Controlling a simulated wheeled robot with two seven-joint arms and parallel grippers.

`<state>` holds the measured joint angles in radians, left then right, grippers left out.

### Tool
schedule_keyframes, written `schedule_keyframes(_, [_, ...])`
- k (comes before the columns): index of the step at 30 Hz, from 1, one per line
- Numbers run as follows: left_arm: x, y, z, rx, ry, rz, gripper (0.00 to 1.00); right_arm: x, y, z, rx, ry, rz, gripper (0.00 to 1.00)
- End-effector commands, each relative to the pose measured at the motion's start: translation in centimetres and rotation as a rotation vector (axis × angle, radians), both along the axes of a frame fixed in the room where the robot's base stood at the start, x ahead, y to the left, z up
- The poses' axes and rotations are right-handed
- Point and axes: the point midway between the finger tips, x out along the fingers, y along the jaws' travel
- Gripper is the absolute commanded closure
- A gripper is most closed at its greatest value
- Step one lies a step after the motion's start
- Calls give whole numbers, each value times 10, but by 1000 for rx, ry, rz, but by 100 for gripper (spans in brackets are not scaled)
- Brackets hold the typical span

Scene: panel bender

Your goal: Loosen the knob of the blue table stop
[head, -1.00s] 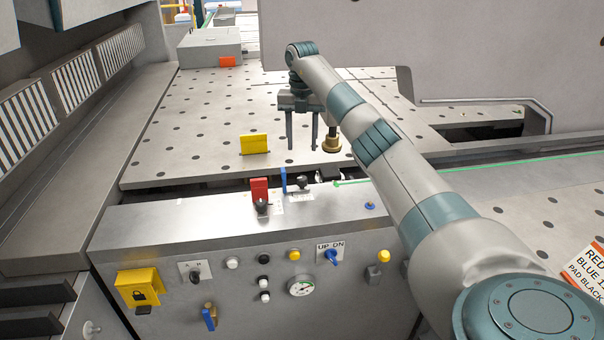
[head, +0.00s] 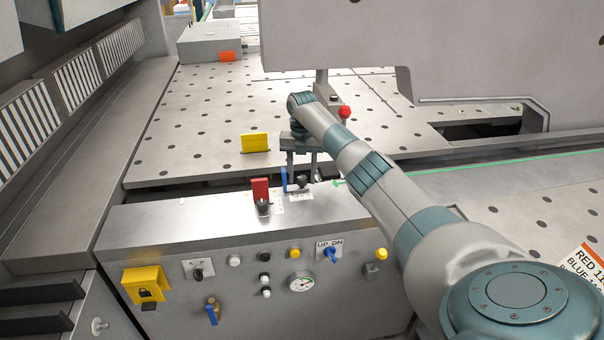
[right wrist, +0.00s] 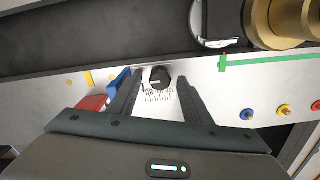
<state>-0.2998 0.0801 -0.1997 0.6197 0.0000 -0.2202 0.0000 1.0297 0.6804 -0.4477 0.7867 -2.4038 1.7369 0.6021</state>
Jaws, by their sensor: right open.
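The blue table stop (head: 284,179) is a small upright blue plate at the back edge of the control box's top. It also shows in the right wrist view (right wrist: 118,82), just left of the left finger. Its black knob (head: 303,182) sits beside it by a printed scale, and the knob shows clearly in the wrist view (right wrist: 160,77). My right gripper (head: 302,174) is open and points down over the knob. In the wrist view its fingers (right wrist: 159,88) lie either side of the knob, apparently with gaps. I cannot tell its exact height. My left gripper is not in view.
A red stop (head: 260,188) with its own black knob stands close left. A yellow stop (head: 255,142) stands on the perforated table behind. A brass cylinder (right wrist: 275,20) and a red ball knob (head: 344,112) are near my arm. The front panel carries several buttons and switches.

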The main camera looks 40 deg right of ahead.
Motion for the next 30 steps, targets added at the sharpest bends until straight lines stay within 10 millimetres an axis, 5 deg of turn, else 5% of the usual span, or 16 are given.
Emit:
schedule_keyframes(5, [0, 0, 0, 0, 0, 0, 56, 0, 0, 0, 0, 0, 0, 56])
schedule_keyframes(11, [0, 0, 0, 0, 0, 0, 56, 0, 0, 0, -1, -1, 0, 97])
schedule_keyframes(30, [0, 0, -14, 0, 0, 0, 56, 0, -2, -1, -3, -1, 156, 97])
